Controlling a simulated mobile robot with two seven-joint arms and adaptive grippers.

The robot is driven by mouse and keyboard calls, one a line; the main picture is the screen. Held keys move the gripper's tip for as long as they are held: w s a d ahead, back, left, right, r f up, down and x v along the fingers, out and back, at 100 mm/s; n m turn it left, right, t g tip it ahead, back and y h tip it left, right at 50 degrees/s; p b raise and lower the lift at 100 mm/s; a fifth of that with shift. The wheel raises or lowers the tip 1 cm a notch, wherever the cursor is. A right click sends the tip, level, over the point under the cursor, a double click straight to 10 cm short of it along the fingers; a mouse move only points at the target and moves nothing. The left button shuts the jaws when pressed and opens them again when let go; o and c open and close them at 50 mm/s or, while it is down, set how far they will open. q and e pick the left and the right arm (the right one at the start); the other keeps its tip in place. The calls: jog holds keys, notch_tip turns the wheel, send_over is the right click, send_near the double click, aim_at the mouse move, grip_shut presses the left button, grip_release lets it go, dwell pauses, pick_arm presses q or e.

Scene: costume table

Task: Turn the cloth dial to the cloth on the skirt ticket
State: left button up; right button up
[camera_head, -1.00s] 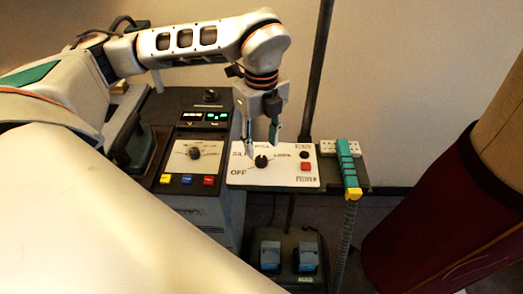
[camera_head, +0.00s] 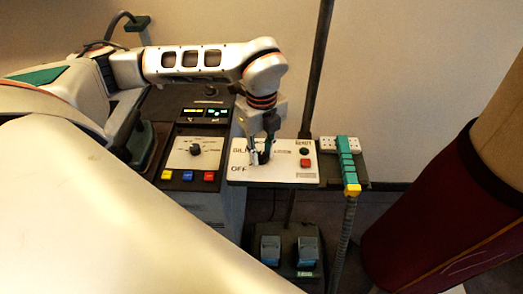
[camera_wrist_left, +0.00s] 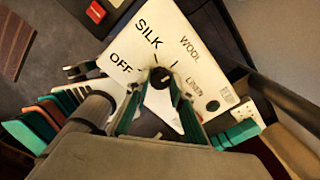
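The cloth dial is a black knob (camera_wrist_left: 160,78) on a white panel (camera_head: 300,175) lettered OFF, SILK, WOOL and LINEN. My left gripper (camera_head: 260,153) points down at the panel. In the left wrist view its fingers (camera_wrist_left: 156,88) stand on either side of the knob and appear closed in on it; contact is hard to make out. In the head view the fingers mostly hide the knob. The knob's exact pointing direction is unclear. A green light (camera_head: 303,150) shows near READY. No skirt ticket is legible. My right gripper is not seen.
A second dial (camera_head: 195,150) sits on the control unit to the left, above coloured buttons (camera_head: 187,176). A red button (camera_head: 306,163) is on the white panel. A dark pole (camera_head: 318,75) stands behind. Blue pedals (camera_head: 271,250) are below.

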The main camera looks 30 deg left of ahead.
pick_arm(q)
jog(key=shift+m+b, duration=0.3)
jog(key=shift+m, duration=0.1)
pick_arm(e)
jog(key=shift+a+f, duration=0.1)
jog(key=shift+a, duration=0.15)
pick_arm(q)
jog(key=shift+m+b, duration=0.35)
jog(key=shift+m, duration=0.15)
jog(key=shift+m+b, duration=0.45)
jog(key=shift+m, duration=0.35)
jog(key=shift+m+b, duration=0.35)
jog(key=shift+m, duration=1.35)
jog(key=shift+m+b, duration=0.6)
jog(key=shift+m, duration=1)
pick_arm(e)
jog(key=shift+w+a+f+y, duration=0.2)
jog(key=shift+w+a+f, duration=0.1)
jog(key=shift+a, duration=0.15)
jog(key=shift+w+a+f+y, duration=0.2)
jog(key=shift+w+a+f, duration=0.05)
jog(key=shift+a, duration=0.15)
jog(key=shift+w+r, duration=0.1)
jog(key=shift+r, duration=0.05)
